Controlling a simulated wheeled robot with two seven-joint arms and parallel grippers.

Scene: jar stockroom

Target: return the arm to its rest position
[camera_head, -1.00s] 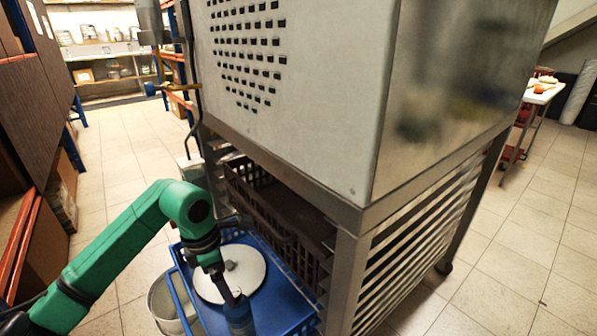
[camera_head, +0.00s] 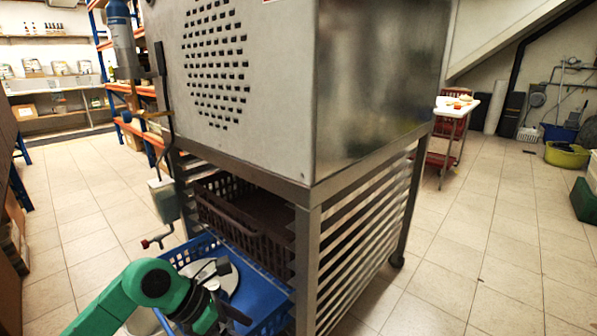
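My green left arm enters from the bottom left. Its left gripper (camera_head: 232,289) is at the bottom, over the blue crate (camera_head: 268,316). Two dark finger-like parts stand apart, and I see nothing held between them. A round white lid-like disc (camera_head: 232,281) lies behind the gripper at the crate and is partly hidden by it. My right arm and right gripper are not in view.
A large metal oven-like cabinet (camera_head: 255,95) on a slatted stand (camera_head: 366,235) stands close by. A dark brown basket (camera_head: 245,215) sits in the stand. Tiled floor (camera_head: 480,255) is clear at right.

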